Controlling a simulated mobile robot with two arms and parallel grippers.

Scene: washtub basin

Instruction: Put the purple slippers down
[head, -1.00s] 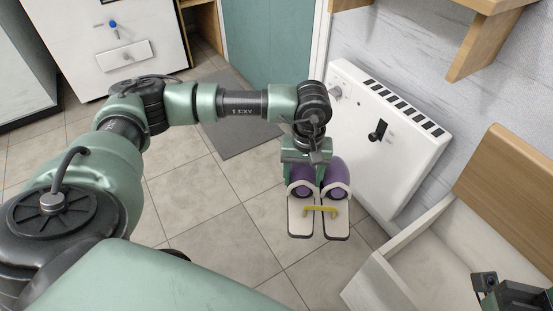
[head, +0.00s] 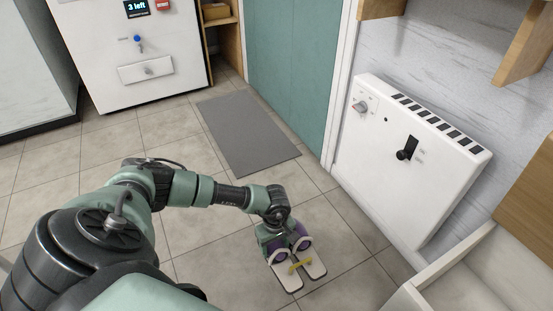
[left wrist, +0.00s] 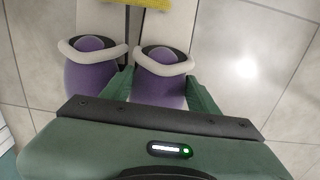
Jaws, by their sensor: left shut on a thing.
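The purple slippers (head: 304,243) are a pair with white trim and pale soles, with a yellow strip (head: 300,265) across both. I cannot tell whether the soles touch the floor. My right gripper does not show now.
The tiled floor (head: 180,240) around the slippers is clear. A grey mat (head: 245,130) lies by the teal door (head: 290,60). A white heater (head: 410,160) stands on the right wall, and a pale basin (head: 450,285) is at the lower right.

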